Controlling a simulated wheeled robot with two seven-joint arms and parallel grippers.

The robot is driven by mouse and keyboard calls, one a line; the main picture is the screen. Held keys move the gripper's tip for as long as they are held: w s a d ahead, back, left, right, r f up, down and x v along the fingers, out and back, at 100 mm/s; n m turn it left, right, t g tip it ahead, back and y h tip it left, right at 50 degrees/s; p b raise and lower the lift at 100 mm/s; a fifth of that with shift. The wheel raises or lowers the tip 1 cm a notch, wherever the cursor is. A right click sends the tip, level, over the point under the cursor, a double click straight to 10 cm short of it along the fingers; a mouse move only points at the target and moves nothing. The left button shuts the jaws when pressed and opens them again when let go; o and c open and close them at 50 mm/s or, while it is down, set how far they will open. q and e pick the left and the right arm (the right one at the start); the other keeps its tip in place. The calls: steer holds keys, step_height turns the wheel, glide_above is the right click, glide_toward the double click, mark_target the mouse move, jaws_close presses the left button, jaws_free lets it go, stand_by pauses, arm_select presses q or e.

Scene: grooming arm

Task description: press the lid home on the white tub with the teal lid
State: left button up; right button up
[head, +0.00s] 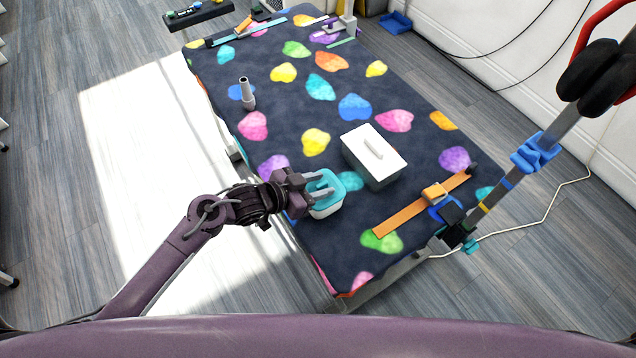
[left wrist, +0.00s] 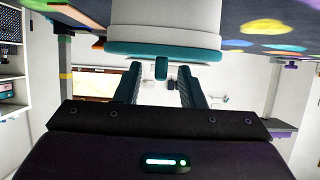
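The white tub (head: 327,209) with its teal lid (head: 326,181) stands on the patterned table near the left front edge. My left gripper (head: 322,187) reaches in from the left, and its two separated fingers lie over the lid. In the left wrist view the scene is upside down: the tub (left wrist: 165,18) is at the top, with the lid (left wrist: 165,51) below it. A small teal tab (left wrist: 161,69) shows between the open fingers (left wrist: 160,82). I cannot tell whether the lid is fully seated or whether the fingers touch it. My right gripper is out of view.
A grey box with a white lid (head: 375,139) stands right of the tub. An orange strap (head: 415,208) with a buckle lies further right. A grooming-arm post (head: 510,175) rises at right.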

arm_select(q)
steer(key=v, duration=0.7)
steer(key=shift+s+a+r+b, duration=0.2)
steer(key=shift+a+b, duration=0.1)
steer(key=shift+b, duration=0.1)
